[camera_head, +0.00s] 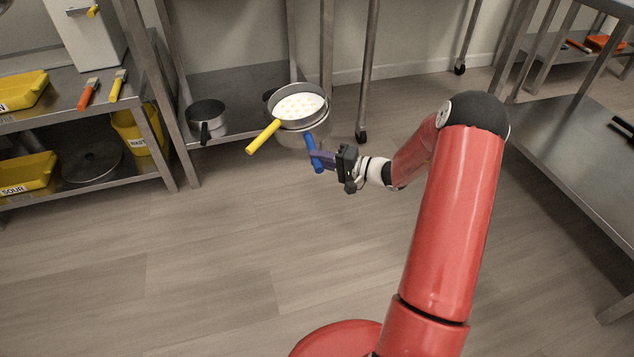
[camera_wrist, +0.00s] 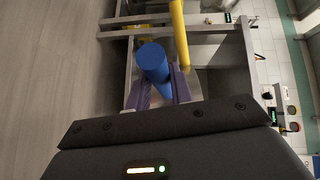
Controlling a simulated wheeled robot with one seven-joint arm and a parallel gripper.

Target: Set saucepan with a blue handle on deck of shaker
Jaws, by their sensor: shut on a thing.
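My gripper (camera_head: 322,158) is shut on a blue handle (camera_head: 313,150), above the floor in front of the middle shelf unit. In the wrist view the blue handle (camera_wrist: 152,62) lies between my purple fingers (camera_wrist: 163,90). A pale metal pan body (camera_head: 305,137) shows at the handle's far end, mostly covered. A saucepan with a yellow handle (camera_head: 263,136) overlaps it, with white and yellow-dotted contents; I cannot tell whether they touch. The yellow handle also shows beside the blue one in the wrist view (camera_wrist: 179,38). I cannot make out the shaker's deck for certain.
A dark-handled pot (camera_head: 207,115) stands on the low shelf (camera_head: 242,90) behind. Yellow bins (camera_head: 24,90) and brushes (camera_head: 88,92) are on the left rack. A metal table (camera_head: 575,145) stands at the right. The floor (camera_head: 215,250) in front is clear.

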